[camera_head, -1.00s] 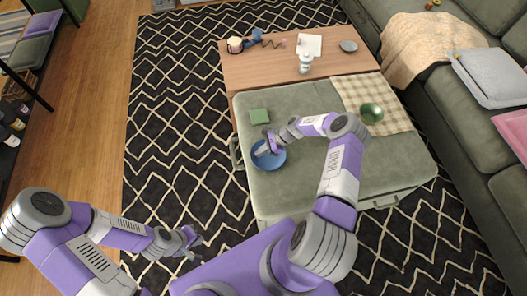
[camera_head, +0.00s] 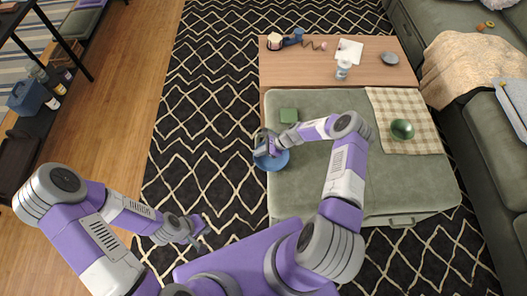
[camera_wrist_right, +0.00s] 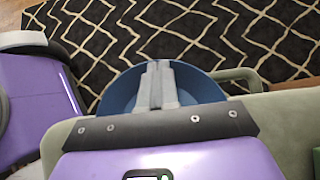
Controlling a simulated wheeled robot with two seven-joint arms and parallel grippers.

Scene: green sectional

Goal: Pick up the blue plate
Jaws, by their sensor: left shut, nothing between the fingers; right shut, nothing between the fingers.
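The blue plate (camera_head: 282,161) lies at the left edge of the green ottoman (camera_head: 320,190) and appears to stick out past that edge. Its inside also shows in the right wrist view (camera_wrist_right: 195,86), with dark rug beyond it. My right gripper (camera_head: 263,149) is over the plate, its fingers (camera_wrist_right: 155,82) shut together with nothing seen between them. I cannot tell whether the fingertips touch the plate. My left gripper (camera_head: 203,232) is shut and empty, low over the rug to the left of the ottoman.
A green square item (camera_head: 289,115) and a green bowl (camera_head: 402,129) on a checked cloth (camera_head: 415,108) are on the ottoman. A wooden table (camera_head: 370,76) with small objects stands behind. A sofa (camera_head: 460,130) is at right. Patterned rug (camera_head: 205,130) is open at left.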

